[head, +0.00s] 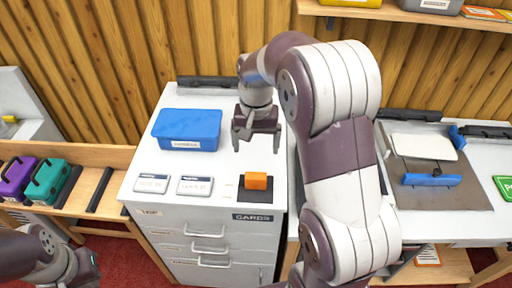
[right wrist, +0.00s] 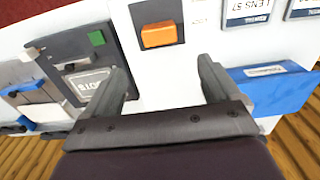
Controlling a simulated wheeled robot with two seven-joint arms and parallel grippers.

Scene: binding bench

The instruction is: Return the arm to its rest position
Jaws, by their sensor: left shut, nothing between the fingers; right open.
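My right gripper (head: 257,143) hangs above the top of the white drawer cabinet (head: 215,215), fingers pointing down, open and empty. In the right wrist view its spread fingers (right wrist: 162,82) have only white surface between them. An orange block (head: 256,181) sits on a dark pad (head: 262,196) in front of and below that gripper, apart from it; the block also shows in the right wrist view (right wrist: 158,35). My right arm arches in from the lower right. My left gripper (head: 86,270) is low at the bottom left, shut, partly cut off by the frame edge.
A blue box (head: 186,130) and two labelled cards (head: 152,183) (head: 195,186) lie on the cabinet. At left, a shelf holds a purple case (head: 17,178) and a teal case (head: 47,182). At right, a bench bears a grey mat (head: 455,197) with a blue-handled tool (head: 432,180). A wall shelf (head: 405,12) is above.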

